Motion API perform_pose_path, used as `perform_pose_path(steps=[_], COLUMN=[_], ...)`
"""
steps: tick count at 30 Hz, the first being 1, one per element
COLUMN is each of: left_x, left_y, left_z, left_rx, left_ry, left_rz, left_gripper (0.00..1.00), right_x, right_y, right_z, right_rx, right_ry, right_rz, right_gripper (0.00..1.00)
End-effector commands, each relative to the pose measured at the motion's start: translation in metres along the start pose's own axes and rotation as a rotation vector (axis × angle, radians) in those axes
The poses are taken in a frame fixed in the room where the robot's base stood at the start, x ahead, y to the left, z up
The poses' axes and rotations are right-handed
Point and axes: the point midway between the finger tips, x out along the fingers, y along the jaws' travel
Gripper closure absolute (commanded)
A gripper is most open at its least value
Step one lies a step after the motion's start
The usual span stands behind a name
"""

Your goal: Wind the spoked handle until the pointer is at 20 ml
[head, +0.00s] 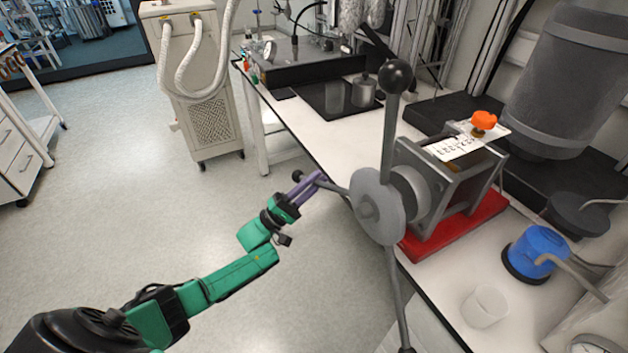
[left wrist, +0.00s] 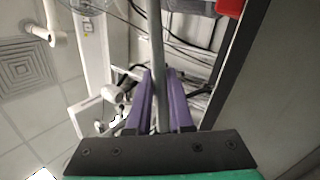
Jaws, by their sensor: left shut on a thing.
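The spoked handle (head: 378,205) is a grey hub disc with long rods on the front of a grey metal press on a red base (head: 455,230). One rod points up to a black ball, one points left, and one points down. My left gripper (head: 312,184) has its purple fingers shut on the left-pointing rod, near its black ball end. In the left wrist view the rod (left wrist: 156,50) runs between the purple fingers (left wrist: 160,100). A white scale plate (head: 456,146) lies on top of the press. Its marks and pointer are too small to read. My right gripper is not in view.
The press stands on a white bench (head: 310,128) near its edge. An orange knob (head: 484,120) sits on top. A blue device (head: 538,250) and a clear beaker (head: 485,305) are to the right. The floor left of the bench is open, with a wheeled cabinet (head: 203,80) behind.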

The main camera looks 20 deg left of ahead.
Motion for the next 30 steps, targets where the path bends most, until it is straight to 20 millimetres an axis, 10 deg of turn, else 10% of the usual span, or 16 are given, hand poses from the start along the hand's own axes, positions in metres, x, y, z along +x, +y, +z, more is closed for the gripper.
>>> perform_pose_path(steps=[3,6,18,30], left_x=[-0.001,-0.001,-0.008,-0.117], left_y=[-0.002,-0.001,-0.001,-0.005], left_z=[0.001,0.001,0.000,-0.001], left_rx=[-0.001,0.000,0.002,0.000], left_ry=[-0.001,-0.001,-0.001,0.001], left_rz=[-0.004,-0.004,-0.002,-0.006], left_gripper=[1.00,0.51,0.51,0.51], right_x=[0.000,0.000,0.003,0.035], right_y=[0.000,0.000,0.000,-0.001], right_z=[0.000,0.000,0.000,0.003], right_rx=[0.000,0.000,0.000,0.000], right_ry=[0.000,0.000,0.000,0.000], right_rz=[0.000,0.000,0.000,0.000], right_gripper=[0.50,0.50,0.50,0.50])
